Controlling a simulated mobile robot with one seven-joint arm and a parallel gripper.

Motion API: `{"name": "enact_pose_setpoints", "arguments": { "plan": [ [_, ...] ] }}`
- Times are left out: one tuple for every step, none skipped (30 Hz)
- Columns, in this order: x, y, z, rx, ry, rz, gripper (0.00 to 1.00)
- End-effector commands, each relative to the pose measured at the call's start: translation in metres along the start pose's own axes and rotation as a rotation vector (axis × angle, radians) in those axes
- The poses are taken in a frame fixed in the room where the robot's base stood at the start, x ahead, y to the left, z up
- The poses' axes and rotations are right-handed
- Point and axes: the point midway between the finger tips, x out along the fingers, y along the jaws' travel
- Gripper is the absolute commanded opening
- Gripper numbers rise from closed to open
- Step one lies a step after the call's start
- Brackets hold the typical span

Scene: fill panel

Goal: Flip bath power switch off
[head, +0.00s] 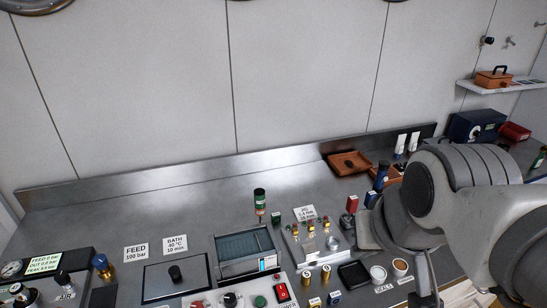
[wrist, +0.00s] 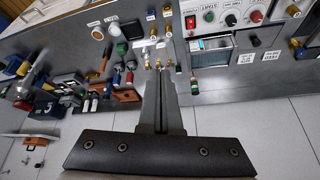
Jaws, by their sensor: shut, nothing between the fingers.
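A red rocker switch (head: 281,292) sits on the white control panel just below the bath (head: 250,265) in the head view. It also shows at the top of the wrist view (wrist: 191,22), which looks upside down. I cannot read a label that names it as bath power, and its on or off position is too small to tell. In the head view my arm covers the right side.
A green button (head: 260,301) and a black knob (head: 230,299) sit close to the switch.

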Motion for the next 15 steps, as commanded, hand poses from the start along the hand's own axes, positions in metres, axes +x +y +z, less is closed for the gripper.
{"name": "enact_pose_setpoints", "arguments": {
  "plan": [
    [0.005,-0.002,-0.002,0.029,-0.017,-0.007,0.0],
    [0.008,-0.004,-0.004,0.054,-0.028,-0.01,0.0],
    [0.012,-0.006,-0.007,0.09,-0.043,-0.016,0.0],
    [0.016,-0.008,-0.009,0.122,-0.056,-0.019,0.0],
    [0.02,-0.011,-0.012,0.155,-0.071,-0.021,0.0],
    [0.025,-0.014,-0.015,0.201,-0.09,-0.024,0.0],
    [0.03,-0.017,-0.017,0.237,-0.106,-0.024,0.0],
    [0.034,-0.019,-0.02,0.272,-0.12,-0.024,0.0],
    [0.04,-0.022,-0.023,0.319,-0.14,-0.022,0.0],
    [0.045,-0.025,-0.025,0.354,-0.154,-0.02,0.0],
    [0.049,-0.028,-0.028,0.388,-0.169,-0.017,0.0],
    [0.056,-0.032,-0.03,0.434,-0.188,-0.011,0.0],
    [0.061,-0.035,-0.032,0.468,-0.202,-0.006,0.0],
    [0.066,-0.037,-0.034,0.503,-0.217,0.001,0.0],
    [0.073,-0.041,-0.037,0.547,-0.235,0.01,0.0]
  ]
}}
